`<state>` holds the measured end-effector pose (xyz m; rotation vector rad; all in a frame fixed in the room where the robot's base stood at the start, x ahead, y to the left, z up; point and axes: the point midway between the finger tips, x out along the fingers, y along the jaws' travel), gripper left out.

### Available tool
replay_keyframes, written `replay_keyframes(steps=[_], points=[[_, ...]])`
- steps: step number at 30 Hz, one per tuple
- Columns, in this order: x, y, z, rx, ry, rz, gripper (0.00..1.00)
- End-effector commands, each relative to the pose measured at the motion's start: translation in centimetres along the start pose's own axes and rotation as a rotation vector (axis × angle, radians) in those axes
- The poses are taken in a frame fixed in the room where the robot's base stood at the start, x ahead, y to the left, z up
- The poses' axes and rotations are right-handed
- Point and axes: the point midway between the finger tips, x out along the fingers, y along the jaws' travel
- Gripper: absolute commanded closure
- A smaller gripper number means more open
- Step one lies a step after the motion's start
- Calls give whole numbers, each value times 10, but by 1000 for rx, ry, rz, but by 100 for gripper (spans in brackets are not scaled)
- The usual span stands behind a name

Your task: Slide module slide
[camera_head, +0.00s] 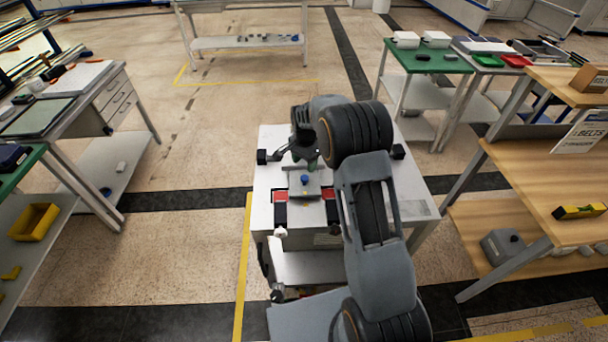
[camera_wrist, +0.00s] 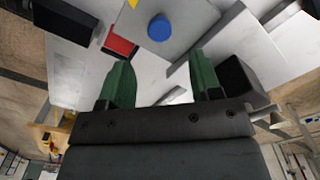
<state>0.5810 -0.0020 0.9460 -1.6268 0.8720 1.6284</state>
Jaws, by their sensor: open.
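The slide module stands on a white table (camera_head: 262,215) straight ahead. Its grey plate (camera_head: 302,183) bears a blue round knob (camera_head: 304,180) and lies between two red-topped rails, the left red block (camera_head: 280,196) and the right red block (camera_head: 329,193). In the wrist view the blue knob (camera_wrist: 160,27) shows at the top on the grey plate (camera_wrist: 190,14), with a red block (camera_wrist: 121,46) to its left. My gripper (camera_wrist: 163,80) has green fingers, apart and empty, with the knob beyond their tips and not between them. In the head view my arm hides part of the table's right side.
Black blocks stand at the table's left (camera_head: 262,157) and right (camera_head: 398,151) edges. A wooden bench (camera_head: 540,170) is on the right. A workbench with drawers (camera_head: 112,88) is on the left. Floor on both sides of the table is clear.

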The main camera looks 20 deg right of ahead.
Motion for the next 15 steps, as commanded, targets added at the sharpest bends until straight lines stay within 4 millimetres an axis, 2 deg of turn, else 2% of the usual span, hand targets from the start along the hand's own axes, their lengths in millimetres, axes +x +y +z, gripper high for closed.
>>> replay_keyframes(steps=[6, 15], points=[[38, 0, 0, -1, -2, 3, 42], [68, 0, 0, -1, 0, 0, 42]])
